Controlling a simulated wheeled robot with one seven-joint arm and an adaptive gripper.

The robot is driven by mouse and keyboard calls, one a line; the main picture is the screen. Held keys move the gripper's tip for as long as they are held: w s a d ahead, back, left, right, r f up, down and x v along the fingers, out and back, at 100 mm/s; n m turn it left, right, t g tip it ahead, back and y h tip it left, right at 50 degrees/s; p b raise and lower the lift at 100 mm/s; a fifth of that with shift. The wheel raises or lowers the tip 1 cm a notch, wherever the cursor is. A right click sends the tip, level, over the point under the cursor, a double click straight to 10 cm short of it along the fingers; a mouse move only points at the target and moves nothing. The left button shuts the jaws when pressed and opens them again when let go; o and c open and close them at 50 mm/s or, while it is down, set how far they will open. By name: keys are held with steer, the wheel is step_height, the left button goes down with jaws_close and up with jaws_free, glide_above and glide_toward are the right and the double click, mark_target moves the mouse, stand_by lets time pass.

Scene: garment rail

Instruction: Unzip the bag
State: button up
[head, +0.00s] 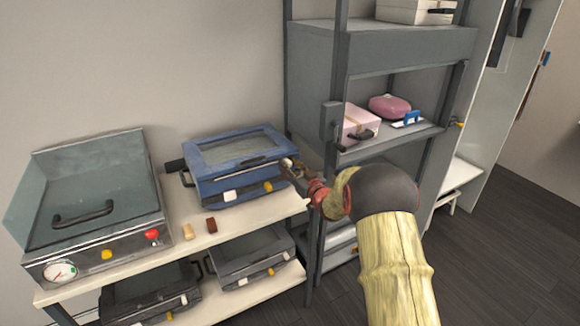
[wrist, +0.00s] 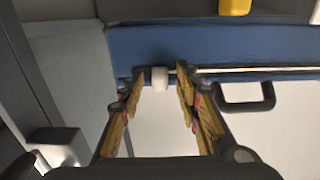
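The blue bag (head: 222,182), a box-like case with a greyish window in its top, rests on the upper white shelf in the head view. Its blue side also shows in the wrist view (wrist: 215,45), with a thin silvery strip (wrist: 235,70) along it. A small white block (wrist: 160,78), seemingly the zip pull, sits on this strip. My gripper (wrist: 160,75) is open, its yellow-padded fingers on either side of the block with small gaps. In the head view my gripper (head: 291,168) is at the bag's right end, its fingertips partly hidden.
A dark handle (wrist: 245,105) juts from the bag close to my right finger. A grey rack (head: 338,100) stands just right of the bag, holding a pink box (head: 360,122) and a pink pouch (head: 389,106). A grey grill-like case (head: 95,190) stands left.

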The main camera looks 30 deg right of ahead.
steer(key=shift+c, duration=0.8)
jaws_close()
